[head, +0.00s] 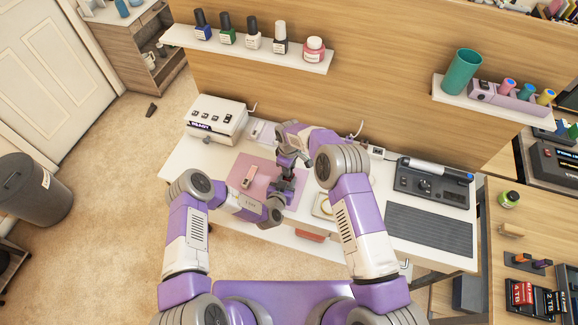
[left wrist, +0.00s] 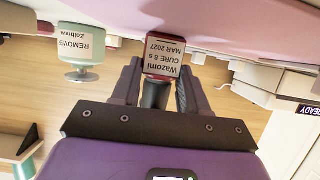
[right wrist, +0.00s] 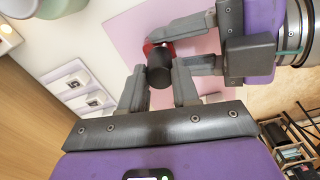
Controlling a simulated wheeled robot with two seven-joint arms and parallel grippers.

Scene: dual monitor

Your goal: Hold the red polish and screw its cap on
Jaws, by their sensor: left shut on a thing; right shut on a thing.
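The red polish bottle (left wrist: 166,62) has a white label reading Wazomi, and shows between the fingers of my left gripper (left wrist: 155,75), which is shut on it. In the right wrist view only a red edge of the bottle shows (right wrist: 148,47). The black cap (right wrist: 160,68) is between the fingertips of my right gripper (right wrist: 160,82), which is shut on it. The cap lines up with the bottle's top; whether it is seated on the neck I cannot tell. In the head view both grippers meet above the pink mat (head: 262,162), and my arms hide the bottle and cap.
A remover jar (left wrist: 80,52) stands nearby in the left wrist view. A white device (head: 215,120) stands at the desk's back left. A control pad (head: 432,185) and a dark ribbed mat (head: 428,230) lie at right. Several polish bottles line the wall shelf (head: 190,38).

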